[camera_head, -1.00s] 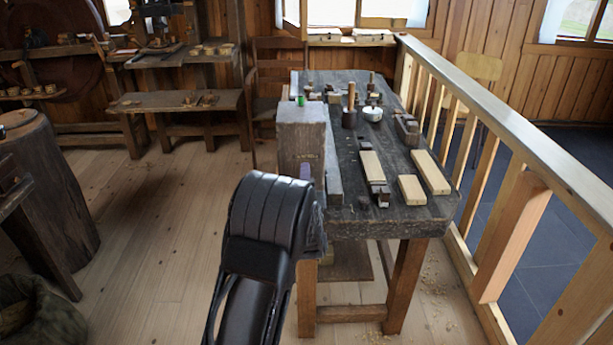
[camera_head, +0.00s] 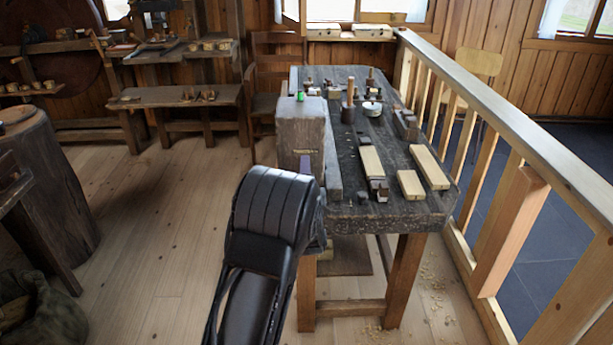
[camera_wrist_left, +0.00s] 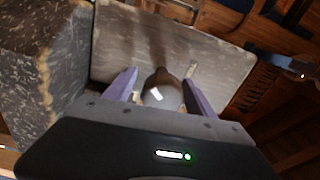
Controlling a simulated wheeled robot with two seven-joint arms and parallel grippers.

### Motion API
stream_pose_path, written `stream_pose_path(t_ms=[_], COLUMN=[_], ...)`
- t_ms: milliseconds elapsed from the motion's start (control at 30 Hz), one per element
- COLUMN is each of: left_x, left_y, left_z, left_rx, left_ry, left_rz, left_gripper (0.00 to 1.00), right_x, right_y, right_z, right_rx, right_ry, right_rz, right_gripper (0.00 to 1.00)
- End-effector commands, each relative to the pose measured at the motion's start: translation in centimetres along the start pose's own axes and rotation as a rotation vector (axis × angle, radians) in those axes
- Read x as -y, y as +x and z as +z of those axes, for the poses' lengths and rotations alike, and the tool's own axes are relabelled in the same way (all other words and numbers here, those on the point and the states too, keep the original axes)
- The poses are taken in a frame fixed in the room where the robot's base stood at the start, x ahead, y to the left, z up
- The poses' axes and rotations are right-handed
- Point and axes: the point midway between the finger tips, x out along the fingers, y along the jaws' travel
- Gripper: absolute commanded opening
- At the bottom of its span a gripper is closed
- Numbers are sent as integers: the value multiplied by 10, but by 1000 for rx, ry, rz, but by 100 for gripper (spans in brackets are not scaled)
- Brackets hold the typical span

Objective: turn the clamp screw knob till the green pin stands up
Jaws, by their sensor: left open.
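The clamp screw knob (camera_wrist_left: 162,92) is dark and rounded, with a bright glint, in the left wrist view. My left gripper (camera_wrist_left: 160,78) is open, with one purple finger on each side of the knob; I cannot tell whether either finger touches it. In the head view my left arm hides the knob, and a bit of a purple finger (camera_head: 305,164) shows by the front of the wooden clamp block (camera_head: 301,135). The green pin (camera_head: 300,96) is a small green spot at the block's top; its tilt is too small to tell. My right gripper is out of view.
The dark workbench (camera_head: 345,205) carries pale wood pieces (camera_head: 430,167), a mallet (camera_head: 348,105) and a small round pot (camera_head: 372,109). A wooden railing (camera_head: 520,140) runs along the right. A stump (camera_head: 45,190) stands left, with open floor (camera_head: 170,230) between.

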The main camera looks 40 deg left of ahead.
Motion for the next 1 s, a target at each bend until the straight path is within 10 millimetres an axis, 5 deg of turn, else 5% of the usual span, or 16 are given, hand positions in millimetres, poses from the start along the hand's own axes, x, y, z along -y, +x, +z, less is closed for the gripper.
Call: stream_pose_path(t_ms=[267, 700, 1000], left_x=[1, 0, 0], left_y=[-11, -74, -79], left_z=[0, 0, 0], left_rx=[0, -1, 0], left_ry=[-2, -1, 0], left_rz=[-1, 1, 0], left_gripper=[64, 64, 64], right_x=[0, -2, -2], right_y=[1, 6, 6], right_z=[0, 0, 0], right_rx=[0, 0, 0], right_ry=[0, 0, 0], right_rz=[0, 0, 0], right_gripper=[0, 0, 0])
